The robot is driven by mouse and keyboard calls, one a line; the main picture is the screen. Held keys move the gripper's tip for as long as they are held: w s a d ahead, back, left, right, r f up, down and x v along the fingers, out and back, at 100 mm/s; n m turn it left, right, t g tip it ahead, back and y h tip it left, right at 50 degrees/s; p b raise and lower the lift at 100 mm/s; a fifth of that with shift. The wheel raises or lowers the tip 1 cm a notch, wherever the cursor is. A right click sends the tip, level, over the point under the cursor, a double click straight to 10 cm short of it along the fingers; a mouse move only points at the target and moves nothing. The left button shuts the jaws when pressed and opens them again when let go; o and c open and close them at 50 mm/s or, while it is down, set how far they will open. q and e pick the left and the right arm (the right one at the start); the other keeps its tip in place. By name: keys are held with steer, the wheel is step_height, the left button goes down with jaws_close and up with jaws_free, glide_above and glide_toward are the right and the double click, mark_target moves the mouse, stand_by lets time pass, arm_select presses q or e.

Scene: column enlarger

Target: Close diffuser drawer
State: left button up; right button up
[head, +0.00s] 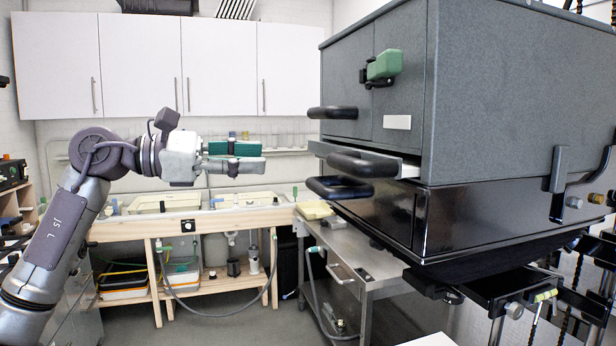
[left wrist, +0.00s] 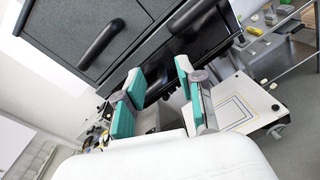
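The diffuser drawer (head: 365,163) is the middle one in the dark grey enlarger head in the head view. It has a rounded black handle and stands partly pulled out, its pale side edge showing. My left gripper (head: 262,156) is left of the drawer handle, apart from it, fingers pointing right towards the enlarger head. Its green-padded fingers are apart with nothing between them. In the left wrist view the open fingers (left wrist: 160,69) show in front of the enlarger head (left wrist: 65,35), with black handles above them. My right gripper is in neither view.
Another black handle (head: 332,113) sits above the drawer and one (head: 340,187) just below it. A green knob (head: 384,65) sticks out on the upper front. A wooden sink bench (head: 130,232) stands behind; a metal table (head: 350,250) stands below the enlarger head.

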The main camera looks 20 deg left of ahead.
mark_target(338, 162)
arm_select(q)
steer(key=shift+o, duration=0.3)
steer(key=s+d+r+m+y+b, duration=0.1)
steer(key=s+d+r+m+b, duration=0.1)
steer(key=s+m, duration=0.6)
steer(key=d+m+b, duration=0.1)
steer(key=d+m, duration=0.1)
steer(key=m, duration=0.2)
steer(key=shift+d+r+g+y, duration=0.15)
steer(key=shift+d+g+y, duration=0.15)
steer(key=shift+g+y, duration=0.1)
steer(key=shift+m, duration=0.3)
steer(key=p+x, duration=0.3)
steer(key=x, duration=0.9)
steer(key=shift+w+d+r+p, duration=0.1)
steer(key=shift+d+r+p, duration=0.05)
steer(key=shift+p, duration=0.15)
steer(key=shift+w+d, duration=0.3)
steer(key=shift+d, duration=0.2)
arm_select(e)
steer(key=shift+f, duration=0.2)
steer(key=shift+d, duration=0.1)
arm_select(q)
jaws_close()
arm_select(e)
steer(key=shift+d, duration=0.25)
